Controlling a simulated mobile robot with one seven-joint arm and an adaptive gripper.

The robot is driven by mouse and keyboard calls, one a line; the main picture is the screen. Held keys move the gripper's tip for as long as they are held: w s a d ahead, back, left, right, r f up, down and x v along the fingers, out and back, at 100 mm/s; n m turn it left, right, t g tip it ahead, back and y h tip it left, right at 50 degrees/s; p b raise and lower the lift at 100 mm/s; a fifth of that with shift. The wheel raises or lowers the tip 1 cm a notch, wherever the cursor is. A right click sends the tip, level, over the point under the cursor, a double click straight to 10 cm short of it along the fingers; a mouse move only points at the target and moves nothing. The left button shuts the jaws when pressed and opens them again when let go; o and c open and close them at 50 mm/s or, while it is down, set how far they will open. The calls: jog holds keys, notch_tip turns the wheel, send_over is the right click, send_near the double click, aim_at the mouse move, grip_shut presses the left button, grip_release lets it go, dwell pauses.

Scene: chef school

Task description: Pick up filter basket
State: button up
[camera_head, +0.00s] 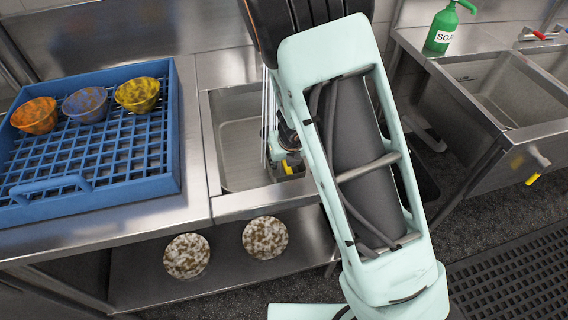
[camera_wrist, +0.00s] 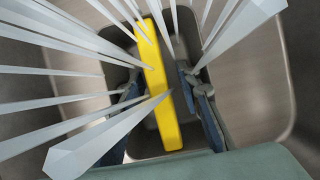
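My gripper (camera_head: 288,160) reaches down into the metal sink basin (camera_head: 235,150), mostly behind my arm in the head view. In the wrist view a yellow bar (camera_wrist: 163,85) lies between the fingers of my gripper (camera_wrist: 163,100). The fingers stand apart, one on each side of the bar, with a dark gap on the left. Thin pale rods (camera_wrist: 60,100) spread across the wrist view close to the camera. They also show upright in the head view (camera_head: 266,125). The rods and bar look like the filter basket, but its full shape is hidden.
A blue dish rack (camera_head: 60,190) with three dirty bowls stands left of the sink. Two speckled plates (camera_head: 187,256) (camera_head: 265,238) lie on the lower shelf. A green soap bottle (camera_head: 441,30) stands beside another sink (camera_head: 515,85) at right.

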grip_shut()
jog(key=shift+r, duration=0.1)
